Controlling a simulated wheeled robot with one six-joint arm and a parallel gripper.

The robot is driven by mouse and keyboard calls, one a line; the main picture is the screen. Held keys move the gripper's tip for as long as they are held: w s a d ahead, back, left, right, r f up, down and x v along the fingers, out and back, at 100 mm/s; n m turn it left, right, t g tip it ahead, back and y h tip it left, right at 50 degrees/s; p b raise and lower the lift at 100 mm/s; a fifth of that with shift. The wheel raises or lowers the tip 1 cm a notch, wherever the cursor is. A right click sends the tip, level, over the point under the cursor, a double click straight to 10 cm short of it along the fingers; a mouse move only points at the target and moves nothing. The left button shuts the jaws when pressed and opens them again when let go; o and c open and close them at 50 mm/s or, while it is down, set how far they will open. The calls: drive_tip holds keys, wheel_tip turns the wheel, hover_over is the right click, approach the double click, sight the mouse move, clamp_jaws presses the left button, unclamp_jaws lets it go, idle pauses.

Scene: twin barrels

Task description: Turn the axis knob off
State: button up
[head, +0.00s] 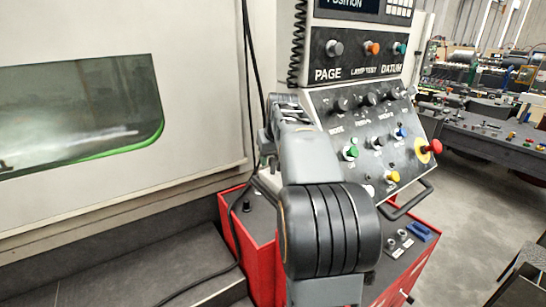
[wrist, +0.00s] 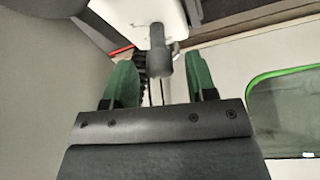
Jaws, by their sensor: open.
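The control panel (head: 365,125) carries several knobs and buttons. No label that I can read there says axis. In the wrist view, a dark grey cylindrical knob (wrist: 158,50) sticks out from a pale surface; I cannot tell whether it is the axis knob. My gripper (wrist: 159,72) is open, with its two green fingers apart and the knob showing between them in the picture. I cannot tell how far away it is or whether anything touches. In the head view my gripper is at the panel's left edge, and its fingers are mostly hidden by my arm.
A red emergency button (head: 435,147) is at the panel's right edge, above a black handle (head: 408,200). A red cabinet (head: 262,250) stands below. A coiled black cable (head: 299,45) hangs left of the upper panel. A pale machine wall with a green-edged window (head: 80,110) is at left.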

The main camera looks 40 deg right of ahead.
drive_tip(key=shift+f, duration=0.1)
drive_tip(key=shift+c, duration=0.3)
drive_tip(key=c, duration=0.8)
drive_tip(key=shift+c, duration=0.2)
drive_tip(key=n+y, duration=0.2)
drive_tip(key=n, duration=0.3)
drive_tip(key=shift+d+n, duration=0.1)
drive_tip(key=shift+n, duration=0.3)
drive_tip(key=n+y, duration=0.1)
drive_tip(key=n, duration=0.2)
drive_tip(key=n+y, duration=0.1)
drive_tip(key=n, duration=0.1)
drive_tip(key=shift+d+n+g, duration=0.1)
drive_tip(key=shift+n+g, duration=0.3)
drive_tip(key=shift+n, duration=0.3)
drive_tip(key=o, duration=0.9)
